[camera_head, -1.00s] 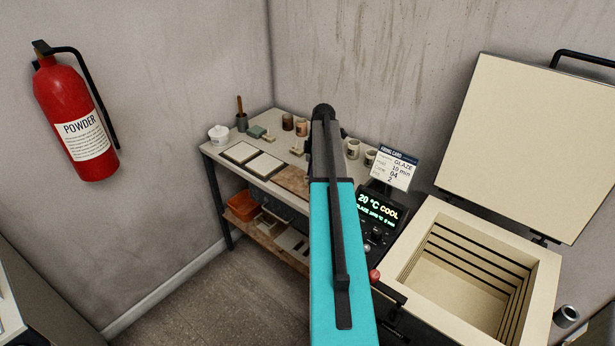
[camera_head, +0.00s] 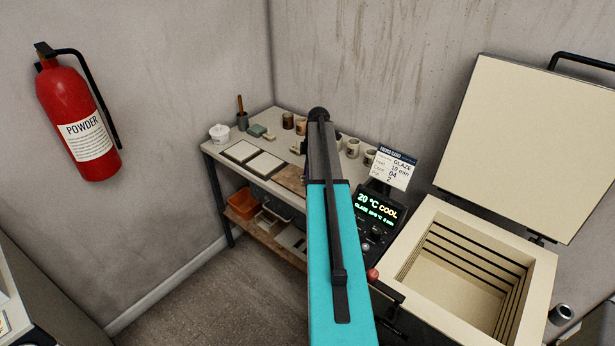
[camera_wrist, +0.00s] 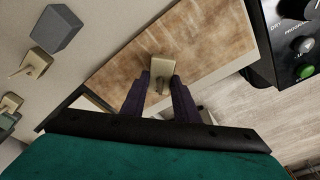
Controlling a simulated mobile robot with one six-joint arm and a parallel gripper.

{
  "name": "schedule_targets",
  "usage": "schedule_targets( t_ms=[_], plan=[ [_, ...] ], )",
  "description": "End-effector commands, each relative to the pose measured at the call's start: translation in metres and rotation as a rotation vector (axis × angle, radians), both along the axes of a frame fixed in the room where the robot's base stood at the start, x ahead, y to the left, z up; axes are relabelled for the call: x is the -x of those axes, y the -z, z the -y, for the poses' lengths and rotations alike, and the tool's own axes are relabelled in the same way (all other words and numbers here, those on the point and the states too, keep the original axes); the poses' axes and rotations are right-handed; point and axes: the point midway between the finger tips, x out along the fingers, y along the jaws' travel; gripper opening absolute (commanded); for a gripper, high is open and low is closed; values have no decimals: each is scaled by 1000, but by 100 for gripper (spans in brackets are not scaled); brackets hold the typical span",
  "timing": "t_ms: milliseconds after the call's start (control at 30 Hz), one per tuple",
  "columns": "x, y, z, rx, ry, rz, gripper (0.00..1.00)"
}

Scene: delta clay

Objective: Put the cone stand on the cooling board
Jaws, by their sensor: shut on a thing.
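The cone stand (camera_wrist: 161,67) is a small beige block with a short pale cone. In the wrist view it sits between the tips of my gripper (camera_wrist: 162,84), whose dark fingers are shut on it. Below it lies a brown, stained board (camera_wrist: 215,35), which looks like the cooling board. I cannot tell whether the stand touches the board or hangs just above it. In the head view the board (camera_head: 291,178) shows on the worktable, left of my arm; my arm hides the gripper and the stand there.
The worktable (camera_head: 222,156) also holds pale tiles, cups and a lidded jar. In the wrist view similar stands (camera_wrist: 30,62) and a grey block (camera_wrist: 55,28) lie left of the board. A kiln controller (camera_head: 373,220) and open kiln (camera_head: 470,275) stand to the right.

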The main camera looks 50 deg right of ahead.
Motion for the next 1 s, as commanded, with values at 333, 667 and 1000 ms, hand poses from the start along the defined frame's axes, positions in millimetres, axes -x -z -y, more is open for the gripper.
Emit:
schedule_targets(
  t_ms=[333,667,1000],
  plan=[
    [0,15,0,1,0,1,5],
    [0,19,1,1,0,1,5],
    [0,18,1,1,0,1,46]
  ],
)
